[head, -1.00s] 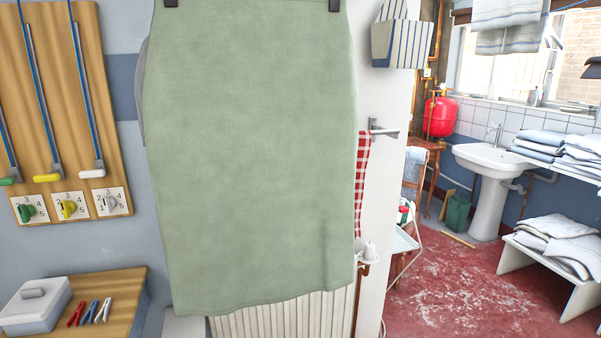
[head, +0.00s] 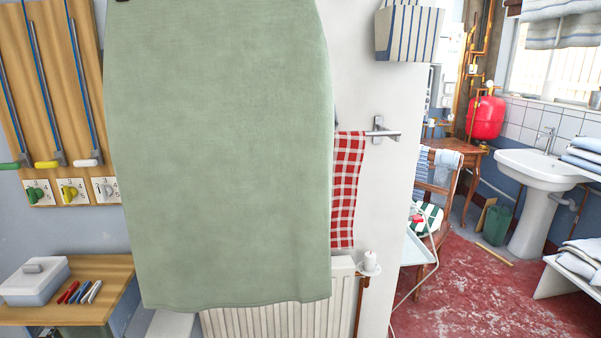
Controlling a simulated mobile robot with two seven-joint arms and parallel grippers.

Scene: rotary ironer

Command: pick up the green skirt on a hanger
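The green skirt (head: 220,155) hangs close in front of me in the head view and fills the left-middle of the picture. Its top runs out of the upper edge. A small part of a dark hanger clip (head: 123,1) shows at its top left; the rest of the hanger is out of view. Neither of my grippers shows in this view.
A radiator (head: 285,313) stands behind the skirt. A red checked towel (head: 346,190) hangs on a wall rail (head: 385,134). A wooden shelf (head: 105,290) with a white box (head: 33,281) is at left. Red floor (head: 465,295) lies open at right.

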